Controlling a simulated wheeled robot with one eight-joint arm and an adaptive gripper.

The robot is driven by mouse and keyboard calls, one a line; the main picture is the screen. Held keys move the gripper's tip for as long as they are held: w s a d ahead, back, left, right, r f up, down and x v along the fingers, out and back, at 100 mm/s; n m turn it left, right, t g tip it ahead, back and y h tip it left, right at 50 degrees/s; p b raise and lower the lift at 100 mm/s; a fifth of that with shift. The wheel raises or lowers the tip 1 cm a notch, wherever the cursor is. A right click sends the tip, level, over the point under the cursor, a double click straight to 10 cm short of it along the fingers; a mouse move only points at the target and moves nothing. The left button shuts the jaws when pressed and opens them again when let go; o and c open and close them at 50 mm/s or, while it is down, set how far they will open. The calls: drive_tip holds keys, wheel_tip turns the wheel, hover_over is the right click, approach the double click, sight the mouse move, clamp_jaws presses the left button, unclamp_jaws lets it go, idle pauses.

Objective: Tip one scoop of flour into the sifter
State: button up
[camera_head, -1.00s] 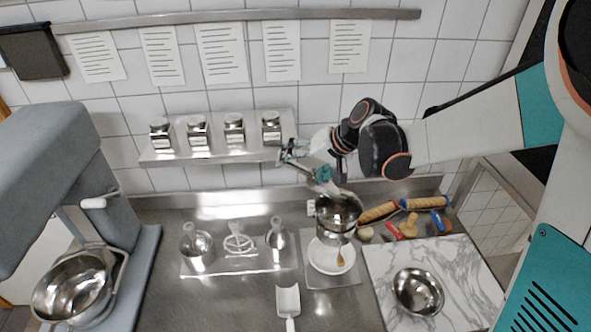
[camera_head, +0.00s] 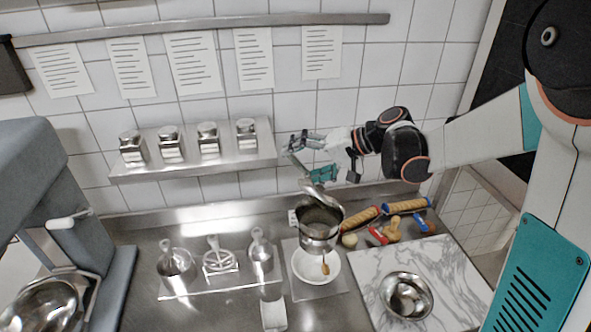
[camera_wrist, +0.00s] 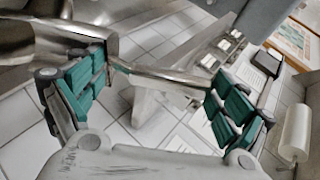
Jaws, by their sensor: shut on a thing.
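My gripper (camera_head: 312,160) is shut on the metal handle of a scoop (camera_head: 316,190), high above the counter. In the wrist view the handle (camera_wrist: 165,78) runs between the teal finger pads. The scoop's bright metal hangs tilted just over the rim of the metal sifter (camera_head: 318,236); I cannot tell whether they touch. The sifter is above a white bowl (camera_head: 302,278) on a grey mat, and a wooden-tipped handle shows at its front. The scoop's contents and the sifter's inside are too small to make out, so I cannot tell where any flour is.
A marble board (camera_head: 452,270) with a metal bowl (camera_head: 388,290) is at right. Rolling pins (camera_head: 408,206) and small tools lie behind it. A shelf with canisters (camera_head: 207,142) is on the wall.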

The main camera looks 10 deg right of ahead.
drive_tip(key=shift+d+r+m+y+b, duration=0.2)
drive_tip(key=shift+d+y+b, duration=0.35)
drive_tip(key=shift+d, duration=0.2)
drive_tip(key=shift+d+r+m+y+b, duration=0.1)
drive_tip(key=shift+d+r+y+b, duration=0.05)
drive_tip(key=shift+d+y+b, duration=0.4)
drive_tip(key=shift+d, duration=0.15)
idle(0.5)
drive_tip(key=s+r+n+h+p, duration=0.3)
drive_tip(key=s+r+h+p, duration=0.3)
drive_tip(key=h+p, duration=0.6)
drive_tip(key=shift+s+r+g, duration=0.15)
drive_tip(key=shift+r+g, duration=0.15)
drive_tip(key=shift+r, duration=0.25)
idle(0.3)
